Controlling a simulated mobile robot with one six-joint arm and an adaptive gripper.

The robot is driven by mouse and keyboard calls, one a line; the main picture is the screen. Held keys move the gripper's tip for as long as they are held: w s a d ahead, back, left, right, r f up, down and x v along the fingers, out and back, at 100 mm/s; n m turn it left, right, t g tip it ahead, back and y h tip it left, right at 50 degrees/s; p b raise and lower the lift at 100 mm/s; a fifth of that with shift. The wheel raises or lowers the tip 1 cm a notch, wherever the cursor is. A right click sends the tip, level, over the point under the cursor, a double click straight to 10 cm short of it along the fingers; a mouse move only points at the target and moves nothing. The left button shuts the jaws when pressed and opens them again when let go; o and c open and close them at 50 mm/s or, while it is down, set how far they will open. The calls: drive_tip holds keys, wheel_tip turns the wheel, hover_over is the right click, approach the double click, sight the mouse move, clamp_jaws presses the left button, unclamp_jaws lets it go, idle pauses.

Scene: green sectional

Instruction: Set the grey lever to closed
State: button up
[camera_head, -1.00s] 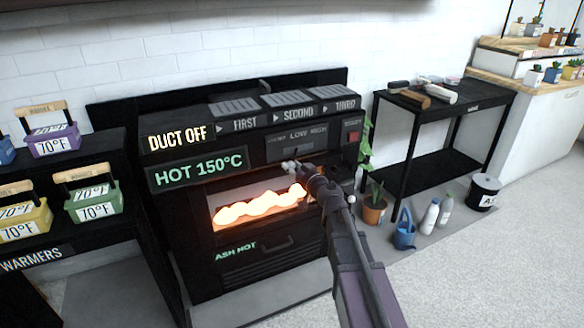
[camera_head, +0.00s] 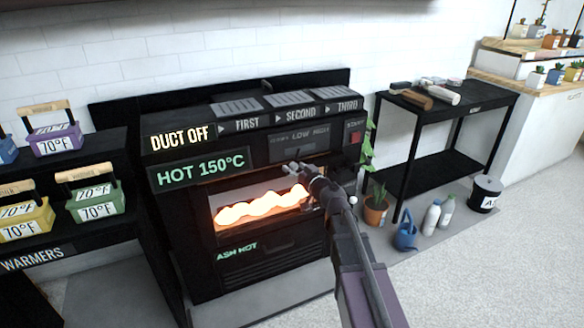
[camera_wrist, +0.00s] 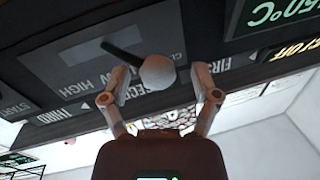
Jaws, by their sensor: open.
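The grey lever shows in the wrist view as a round light-grey knob (camera_wrist: 158,74) on a short dark shaft, standing out from the stove's control panel. The panel is marked LOW and HIGH, with a third label partly covered by the knob. The knob appears between and just beyond the fingertips of my gripper (camera_wrist: 160,97), with a gap on each side. My gripper is open and holds nothing. In the head view my gripper (camera_head: 293,170) is in front of the stove, just below the control panel (camera_head: 298,140). I cannot make out the knob there.
A red switch (camera_head: 355,138) is at the panel's right. A black table (camera_head: 445,100) with tools stands to the right. Grey floor is clear in front right.

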drive_tip(key=v, duration=1.1)
drive_tip(key=shift+a, duration=0.1)
drive_tip(key=s+a+f+n+g+h+p, duration=0.15)
drive_tip(key=s+a+f+g, duration=0.25)
drive_tip(key=s+f+g, duration=0.5)
drive_tip(key=s+d+f+m+g+h+p, duration=0.3)
drive_tip(key=s+d+f+m+g+h, duration=0.2)
drive_tip(key=s+d+g+h, duration=0.3)
wheel_tip(320, 180, up, 37)
drive_tip(key=t+p, duration=0.1)
drive_tip(key=p, duration=3.5)
drive_tip(key=shift+s+d+p, duration=0.25)
drive_tip(key=shift+s+p, duration=0.15)
drive_tip(key=shift+s, duration=0.05)
drive_tip(key=shift+f+y, duration=0.15)
drive_tip(key=shift+y, duration=0.1)
